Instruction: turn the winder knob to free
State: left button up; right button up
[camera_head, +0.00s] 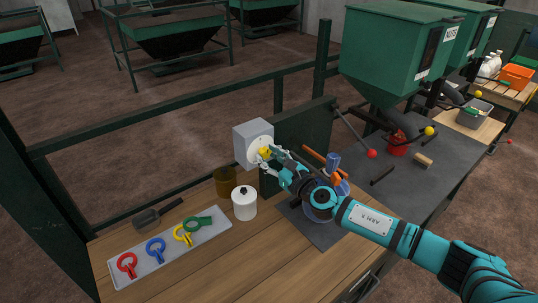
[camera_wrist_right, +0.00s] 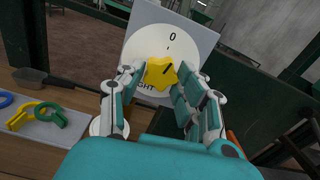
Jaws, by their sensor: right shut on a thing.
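The yellow star-shaped winder knob (camera_head: 264,152) sits on the white round dial of a grey box (camera_head: 246,150) mounted beside a dark green panel. In the right wrist view the knob (camera_wrist_right: 160,75) shows a dark pointer line slanting to the upper right. A "0" is at the top of the dial (camera_wrist_right: 172,38), and letters ending in "GHT" show at its lower left, partly covered. My right gripper (camera_head: 268,156) is shut on the knob, with fingers on both sides of it in the right wrist view. My left gripper is not in view.
A grey tray (camera_head: 185,250) holds several coloured ring tags on the wooden bench. A white lidded pot (camera_head: 244,207), a brown cup (camera_head: 225,182) and a dark scoop (camera_head: 158,213) stand nearby. Green hoppers (camera_head: 395,55) with ball-ended levers are at the right.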

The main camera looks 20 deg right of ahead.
jog(key=shift+f+n+p, duration=0.1)
jog(key=shift+n+p, duration=0.25)
jog(key=shift+n, duration=0.85)
jog(key=o, duration=1.1)
jog(key=shift+o, duration=0.2)
jog(key=shift+s+d, duration=0.1)
jog(key=v, duration=1.1)
jog(key=shift+s, duration=0.4)
jog(key=shift+d, duration=0.1)
